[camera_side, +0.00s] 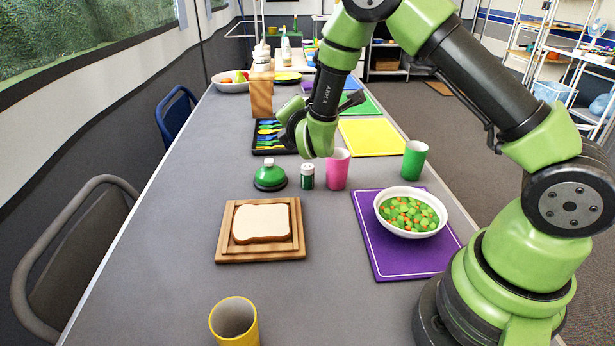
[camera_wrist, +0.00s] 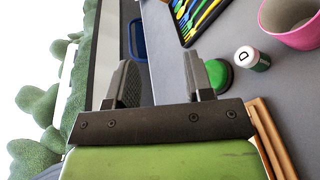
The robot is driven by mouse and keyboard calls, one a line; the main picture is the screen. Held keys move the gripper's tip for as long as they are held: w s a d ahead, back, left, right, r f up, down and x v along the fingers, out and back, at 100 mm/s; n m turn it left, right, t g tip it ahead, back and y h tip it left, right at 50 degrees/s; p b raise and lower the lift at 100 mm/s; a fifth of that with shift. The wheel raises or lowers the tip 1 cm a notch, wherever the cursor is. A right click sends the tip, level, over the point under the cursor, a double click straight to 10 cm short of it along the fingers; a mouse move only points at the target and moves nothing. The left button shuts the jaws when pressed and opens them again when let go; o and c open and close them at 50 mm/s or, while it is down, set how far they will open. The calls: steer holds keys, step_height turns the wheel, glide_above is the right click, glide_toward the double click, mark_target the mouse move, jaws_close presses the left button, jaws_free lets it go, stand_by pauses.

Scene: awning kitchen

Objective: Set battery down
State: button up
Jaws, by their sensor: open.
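The battery (camera_side: 307,176) is a small dark green and white cylinder. It stands upright on the grey table (camera_side: 170,240), between a green bell (camera_side: 270,177) and a pink cup (camera_side: 338,170). In the wrist view the battery (camera_wrist: 252,59) shows its white top with a "D", right of the fingers. My gripper (camera_side: 287,118) is above the table, behind and higher than the battery in the side view, and apart from it. In the wrist view my gripper (camera_wrist: 160,80) has its two fingers spread with nothing between them.
A cutlery tray (camera_side: 268,147) lies behind the bell. A bread slice on a wooden board (camera_side: 230,255) is in front. A bowl (camera_side: 411,212) sits on a purple mat (camera_side: 390,262). A green cup (camera_side: 414,160) and yellow cup (camera_side: 234,321) stand nearby. The left table strip is clear.

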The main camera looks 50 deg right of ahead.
step_height(320, 180, down, 6)
steer(key=s+d+n+h, duration=0.1)
steer(key=s+n+h, duration=0.15)
steer(key=n, duration=0.55)
steer(key=n+t, duration=0.1)
steer(key=n, duration=0.1)
glide_toward(307, 164)
steer(key=x, duration=0.3)
steer(key=shift+w+h, duration=0.1)
steer(key=shift+h, duration=0.15)
steer(key=shift+w+d+f, duration=0.1)
steer(key=shift+d+f, duration=0.1)
steer(key=shift+f, duration=0.2)
steer(key=x, duration=0.7)
steer(key=shift+w+d+r, duration=0.1)
steer(key=shift+w, duration=0.05)
steer(key=shift+c, duration=0.4)
steer(key=c, duration=0.7)
steer(key=shift+c, duration=0.2)
